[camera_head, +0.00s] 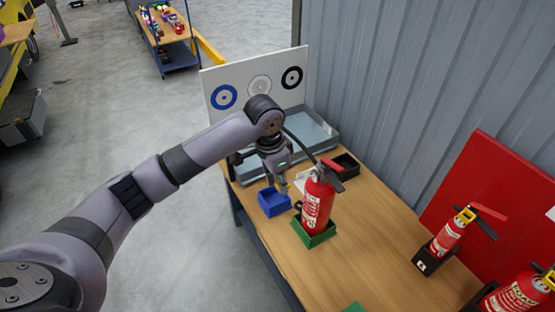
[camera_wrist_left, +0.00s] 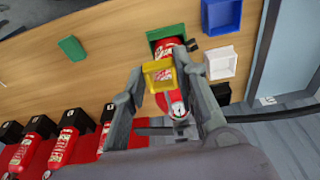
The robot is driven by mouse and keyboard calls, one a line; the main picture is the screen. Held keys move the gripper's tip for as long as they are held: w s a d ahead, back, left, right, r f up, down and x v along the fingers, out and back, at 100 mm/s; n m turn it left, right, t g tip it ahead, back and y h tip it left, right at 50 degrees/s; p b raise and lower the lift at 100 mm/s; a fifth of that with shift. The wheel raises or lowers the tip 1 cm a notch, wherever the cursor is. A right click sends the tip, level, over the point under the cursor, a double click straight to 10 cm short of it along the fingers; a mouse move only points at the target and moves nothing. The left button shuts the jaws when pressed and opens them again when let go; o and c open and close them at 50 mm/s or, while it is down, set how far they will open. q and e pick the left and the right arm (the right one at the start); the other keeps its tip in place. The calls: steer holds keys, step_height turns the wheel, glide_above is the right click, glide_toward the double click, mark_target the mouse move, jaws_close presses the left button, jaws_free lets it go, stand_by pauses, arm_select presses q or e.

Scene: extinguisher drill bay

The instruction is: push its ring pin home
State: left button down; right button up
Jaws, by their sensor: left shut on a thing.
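A red fire extinguisher (camera_head: 318,207) stands upright in a green holder (camera_head: 316,239) on the wooden table. It also shows in the left wrist view (camera_wrist_left: 167,45), partly hidden behind my fingers. My left gripper (camera_head: 281,186) is just left of the extinguisher's head in the head view. In the left wrist view (camera_wrist_left: 165,72) its fingers are shut on the yellow ring pin (camera_wrist_left: 158,75), in front of the red body near the round gauge (camera_wrist_left: 177,106). I cannot tell how far the pin sits in the handle. My right gripper is not in view.
A blue tray (camera_head: 271,203), a black tray (camera_head: 346,164) and a grey tray (camera_head: 314,128) stand close to the extinguisher. A target board (camera_head: 240,75) is behind. More extinguishers (camera_head: 449,237) stand at right by a red panel (camera_head: 480,180). The table between is mostly clear.

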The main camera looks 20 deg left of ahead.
arm_select(q)
steer(key=shift+w+a+r, duration=0.1)
steer(key=shift+w+r, duration=0.05)
steer(key=shift+w, duration=0.05)
steer(key=shift+w+a+f+m, duration=0.2)
steer(key=shift+w+m, duration=0.1)
steer(key=shift+w+d, duration=0.15)
steer(key=shift+w, duration=0.15)
steer(key=shift+w+d, duration=0.3)
steer(key=shift+d, duration=0.15)
steer(key=w+d, duration=0.5)
steer(key=w, duration=0.1)
steer(key=shift+w+d+b, duration=0.25)
steer(key=shift+w+b, duration=0.05)
steer(key=shift+b, duration=0.05)
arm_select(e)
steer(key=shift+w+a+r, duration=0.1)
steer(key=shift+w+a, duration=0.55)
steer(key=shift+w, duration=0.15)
